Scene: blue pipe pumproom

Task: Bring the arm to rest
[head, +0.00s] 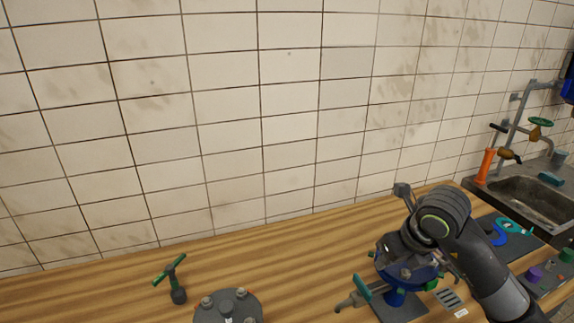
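My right arm (487,268) comes in from the lower right over the wooden counter (290,262). It bends at a dark joint with a green ring, and its wrist end points down. My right gripper (402,250) is at a blue round-bodied device (397,297) on a dark plate. The wrist and the device overlap, so I cannot see the fingertips clearly, nor whether they touch it. My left arm and gripper are out of view.
A grey round flange with bolts (228,308) and a green-handled T-shaped tool (177,281) are at the front left. A sink (535,200) with a tap and an orange cylinder (485,166) is at the right. The counter's left and back are mostly clear below the tiled wall (220,120).

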